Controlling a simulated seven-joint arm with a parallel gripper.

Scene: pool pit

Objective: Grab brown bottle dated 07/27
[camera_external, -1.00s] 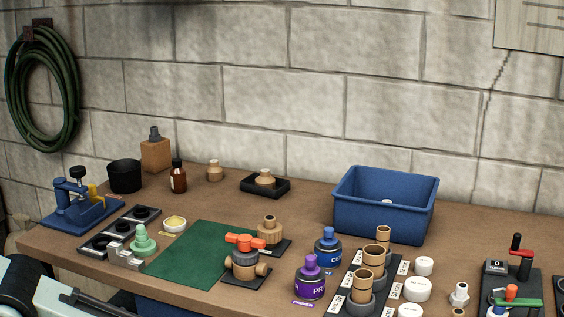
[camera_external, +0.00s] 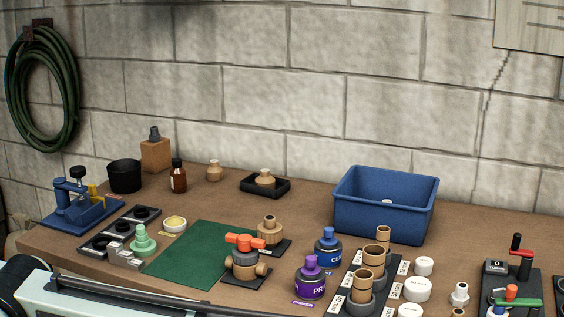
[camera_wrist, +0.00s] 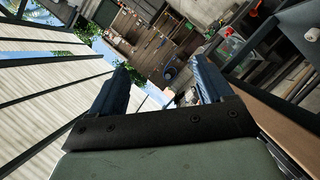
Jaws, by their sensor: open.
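A small brown bottle (camera_external: 178,178) with a black cap and a pale label stands upright at the back left of the bench. The date on its label is too small to read. My gripper (camera_wrist: 158,88) shows only in the wrist view, with its two blue fingers spread apart and nothing between them. It points away from the bench top, toward a far wall with tools. In the external view only my pale arm link shows at the lower left, well in front of the bottle.
A black cup (camera_external: 125,176) and a wooden block (camera_external: 155,155) stand left of the bottle. A tan jar (camera_external: 213,171) and black tray (camera_external: 281,189) are to its right. A green mat (camera_external: 197,262), valve (camera_external: 245,262), purple can (camera_external: 311,282) and blue bin (camera_external: 384,217) lie nearer or right.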

